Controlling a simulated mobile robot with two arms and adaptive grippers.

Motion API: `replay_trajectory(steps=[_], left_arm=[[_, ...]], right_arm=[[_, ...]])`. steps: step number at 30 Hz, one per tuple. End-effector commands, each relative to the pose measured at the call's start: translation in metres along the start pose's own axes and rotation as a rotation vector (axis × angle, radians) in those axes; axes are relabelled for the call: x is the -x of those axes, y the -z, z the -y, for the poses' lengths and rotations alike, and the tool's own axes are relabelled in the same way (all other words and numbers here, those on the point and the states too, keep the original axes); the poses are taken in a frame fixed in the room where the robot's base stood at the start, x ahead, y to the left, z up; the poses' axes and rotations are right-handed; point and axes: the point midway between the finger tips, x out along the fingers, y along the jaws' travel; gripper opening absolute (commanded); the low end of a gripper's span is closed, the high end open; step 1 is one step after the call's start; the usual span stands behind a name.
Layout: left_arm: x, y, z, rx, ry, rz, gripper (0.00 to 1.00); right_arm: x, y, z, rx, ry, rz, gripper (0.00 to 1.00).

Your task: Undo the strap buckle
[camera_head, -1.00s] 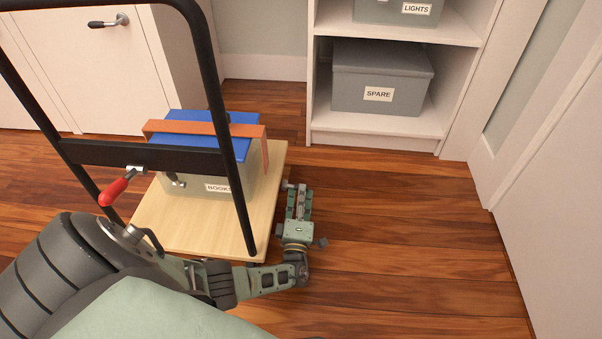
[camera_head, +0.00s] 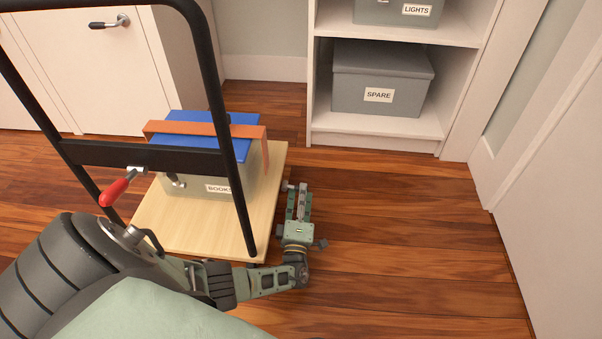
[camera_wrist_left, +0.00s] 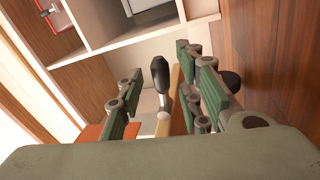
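An orange strap (camera_head: 205,128) runs over the blue-lidded box (camera_head: 243,131) labelled BOOKS on the wooden cart deck (camera_head: 190,232). My left gripper (camera_head: 299,194) is low beside the deck's right edge, its fingers pointing away from me. In the left wrist view, my left gripper (camera_wrist_left: 160,100) is open. A lever with a black grip (camera_wrist_left: 160,74) and a pale metal stem shows between its fingers, with no clear contact; I cannot tell for sure that it is the strap buckle. An orange piece, likely the strap (camera_wrist_left: 92,132), shows behind the left finger. My right gripper is not in view.
The cart's black push frame (camera_head: 150,157) stands in front of the box, with a red-handled lever (camera_head: 114,190) on its left. A white shelf (camera_head: 375,131) holds a grey SPARE box (camera_head: 382,78). The wooden floor (camera_head: 410,240) to the right is clear.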

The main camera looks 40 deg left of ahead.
Motion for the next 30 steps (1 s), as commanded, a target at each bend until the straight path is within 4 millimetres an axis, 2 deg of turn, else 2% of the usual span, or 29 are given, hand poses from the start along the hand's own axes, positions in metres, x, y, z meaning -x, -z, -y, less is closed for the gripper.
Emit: replay_trajectory(steps=[5,12,18,22,30], left_arm=[[0.023,0.0,0.002,0.0,0.003,0.002,0.33],[0.075,0.0,0.001,0.001,0.004,0.002,0.33],[0.106,0.0,0.001,-0.001,0.001,0.001,0.33],[0.116,0.0,0.0,-0.001,0.0,0.0,0.33],[0.119,0.0,0.0,-0.001,-0.001,0.0,0.33]], right_arm=[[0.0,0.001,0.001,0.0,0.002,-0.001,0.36],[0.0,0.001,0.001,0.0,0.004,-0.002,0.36],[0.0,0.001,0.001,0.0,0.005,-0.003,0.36],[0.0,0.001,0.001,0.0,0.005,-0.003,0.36],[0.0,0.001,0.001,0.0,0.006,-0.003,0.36]])
